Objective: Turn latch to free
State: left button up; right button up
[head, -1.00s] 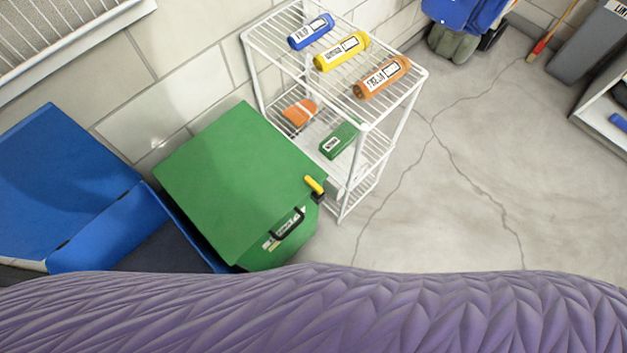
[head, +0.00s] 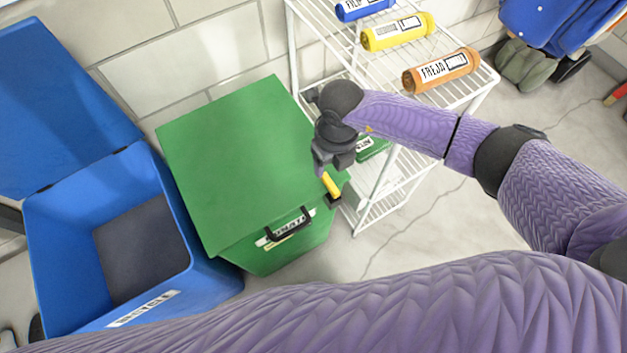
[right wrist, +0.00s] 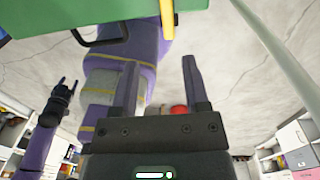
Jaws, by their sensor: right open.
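The latch is a yellow handle (head: 331,186) on a dark mount at the right front corner of the green lidded box (head: 235,165). The lid is closed, with a black handle (head: 288,228) on its front. My right gripper (head: 330,168) is just above the latch, pointing down; its fingers are small and partly hidden in the head view. In the right wrist view its two fingers (right wrist: 160,62) are apart with nothing between them, and the yellow latch (right wrist: 168,18) shows beyond their tips. My left gripper (right wrist: 68,82) shows small at the left there, fingers apart and empty.
An open blue bin (head: 60,250) stands to the left. Cracked floor (head: 440,225) is free at the right.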

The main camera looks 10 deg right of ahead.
aim_at(331, 183)
jog(key=shift+h, duration=0.3)
jog(key=f+b, duration=0.1)
jog(key=f, duration=0.2)
jog(key=f+b, duration=0.2)
jog(key=f, duration=0.1)
jog(key=f+b, duration=0.2)
jog(key=f, duration=0.1)
jog(key=shift+w+d+f, duration=0.15)
jog(key=shift+d+f, duration=0.1)
jog(key=shift+f, duration=0.1)
pick_arm(q)
jog(key=shift+g, duration=0.3)
notch_tip(331, 183, down, 5)
jog(key=shift+s+a+f, duration=0.1)
jog(key=shift+a, duration=0.05)
pick_arm(e)
jog(key=shift+c, duration=0.3)
jog(key=c, duration=0.7)
pick_arm(q)
jog(key=shift+s, duration=0.5)
pick_arm(e)
grip_shut()
